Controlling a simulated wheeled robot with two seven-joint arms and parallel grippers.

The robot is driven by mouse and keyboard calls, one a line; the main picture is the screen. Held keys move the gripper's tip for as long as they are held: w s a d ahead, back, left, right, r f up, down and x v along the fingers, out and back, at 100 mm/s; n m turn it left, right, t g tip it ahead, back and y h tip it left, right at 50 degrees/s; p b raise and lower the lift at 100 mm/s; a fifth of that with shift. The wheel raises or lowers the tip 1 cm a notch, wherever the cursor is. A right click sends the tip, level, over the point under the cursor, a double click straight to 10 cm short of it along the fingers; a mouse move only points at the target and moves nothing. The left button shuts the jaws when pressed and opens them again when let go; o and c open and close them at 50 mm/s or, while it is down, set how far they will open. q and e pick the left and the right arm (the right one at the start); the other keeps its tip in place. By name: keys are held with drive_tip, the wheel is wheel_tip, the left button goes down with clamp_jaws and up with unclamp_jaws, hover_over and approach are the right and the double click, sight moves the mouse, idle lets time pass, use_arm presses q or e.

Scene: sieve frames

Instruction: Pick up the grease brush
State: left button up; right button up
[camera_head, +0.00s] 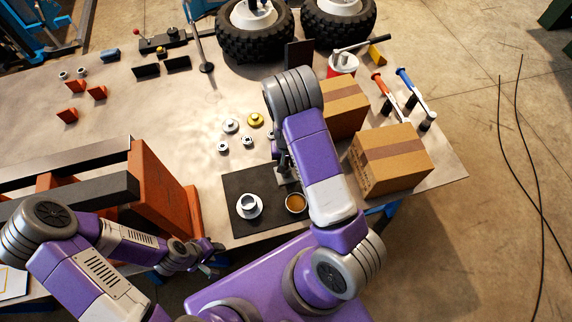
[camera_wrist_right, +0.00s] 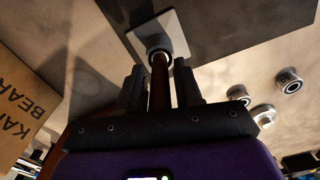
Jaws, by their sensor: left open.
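My right gripper (camera_wrist_right: 159,82) points down over the dark mat, with a finger on either side of a brown rod-like handle (camera_wrist_right: 160,85). The handle, likely the grease brush's, ends in a round metal collar by a pale square plate (camera_wrist_right: 172,33). Whether the fingers press on the handle is not clear. In the head view my right arm hides most of this spot; part of the plate (camera_head: 287,176) shows beside the arm. My left gripper (camera_head: 212,257) is open and empty, low at the left, beyond the table's front edge, away from the handle.
On the dark mat (camera_head: 237,187) stand a white cup (camera_head: 249,204) and a small bowl of brown stuff (camera_head: 296,202). Two cardboard boxes (camera_head: 392,160) (camera_head: 346,105) stand to the right. An orange-and-grey frame (camera_head: 160,185) stands at left. Small metal parts (camera_head: 230,126) lie behind the mat.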

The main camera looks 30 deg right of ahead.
clamp_jaws()
